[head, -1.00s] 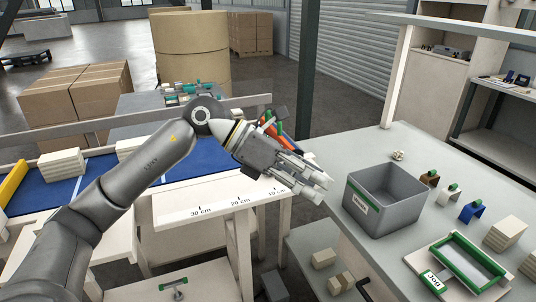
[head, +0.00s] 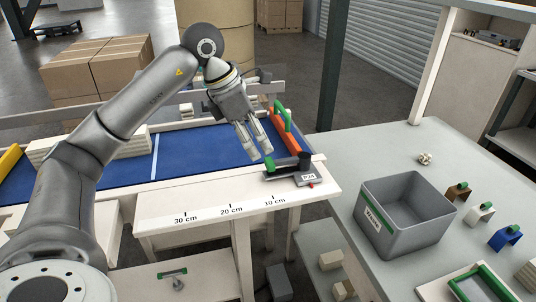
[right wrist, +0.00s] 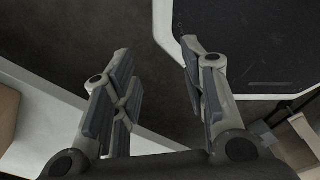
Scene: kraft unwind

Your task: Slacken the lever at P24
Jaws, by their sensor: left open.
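The clamp labelled P24 (head: 308,177) sits on the white bench's right end, by the end of the blue belt. It has a grey base and a dark lever with a green part (head: 269,163) at its left end. A small red spot shows by its front edge. My left gripper (head: 257,154) is open and points down just above and behind the green part. I cannot tell whether it touches it. My right gripper (right wrist: 156,48) is open and empty in the right wrist view; it does not show in the head view.
An orange guide with a green handle (head: 284,118) stands close behind P24. The blue belt (head: 190,148) runs left, with pale stacked blocks on it. A grey bin (head: 414,245) and several small green-topped pieces stand on the grey table to the right. A scale marks the bench front.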

